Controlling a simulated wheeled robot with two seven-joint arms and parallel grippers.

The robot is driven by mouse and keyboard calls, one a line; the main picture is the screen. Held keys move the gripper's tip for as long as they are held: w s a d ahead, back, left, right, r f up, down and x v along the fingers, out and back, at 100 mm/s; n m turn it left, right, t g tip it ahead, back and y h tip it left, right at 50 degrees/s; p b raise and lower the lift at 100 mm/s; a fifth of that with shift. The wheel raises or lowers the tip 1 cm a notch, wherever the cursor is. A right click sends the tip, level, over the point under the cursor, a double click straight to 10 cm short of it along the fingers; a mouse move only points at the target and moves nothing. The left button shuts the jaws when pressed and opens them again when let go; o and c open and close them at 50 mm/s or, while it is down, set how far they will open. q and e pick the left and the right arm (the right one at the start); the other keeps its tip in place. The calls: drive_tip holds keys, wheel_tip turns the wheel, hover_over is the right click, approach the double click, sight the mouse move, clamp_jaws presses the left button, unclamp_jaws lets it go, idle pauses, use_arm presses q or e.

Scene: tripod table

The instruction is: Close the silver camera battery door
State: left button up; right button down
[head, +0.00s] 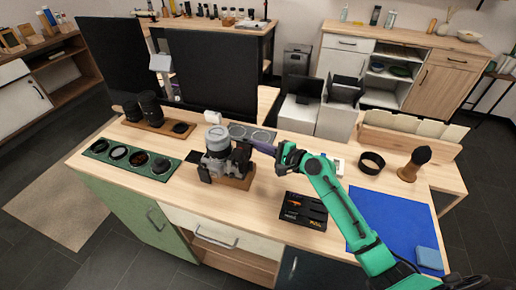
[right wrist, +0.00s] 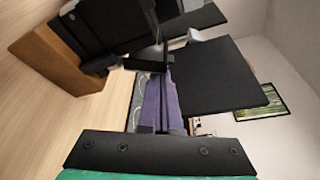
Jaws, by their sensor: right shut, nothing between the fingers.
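The silver camera (head: 217,140) stands on a small wooden block (head: 236,182) near the middle of the table, its silver lens part pointing up and its body dark. In the right wrist view the dark camera body (right wrist: 95,28) fills the upper left, above the wooden block (right wrist: 45,62). I cannot clearly make out the battery door. My right gripper (head: 256,145) reaches in from the right, beside the camera's right side. Its purple fingers (right wrist: 163,80) are together with nothing between them. Whether they touch the camera is unclear. My left gripper is not in view.
A green tray of round filters (head: 100,160) and lenses on a wooden board (head: 150,123) lie left of the camera. Black panels (head: 212,75) stand behind. A black box (head: 303,210), blue mat (head: 390,222) and brush (head: 413,163) are on the right.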

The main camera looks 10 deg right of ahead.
drive_tip(key=n+b, duration=0.2)
drive_tip(key=s+n+t+b, duration=0.1)
drive_tip(key=b, duration=0.1)
drive_tip(key=shift+s+a+r+n+b, duration=0.1)
drive_tip(key=shift+a+r+n+b, duration=0.05)
drive_tip(key=shift+a+n+b, duration=0.2)
drive_tip(key=shift+s+a+r+n+t+y+b, duration=0.2)
drive_tip(key=shift+n+t+y+b, duration=0.15)
drive_tip(key=shift+n, duration=0.2)
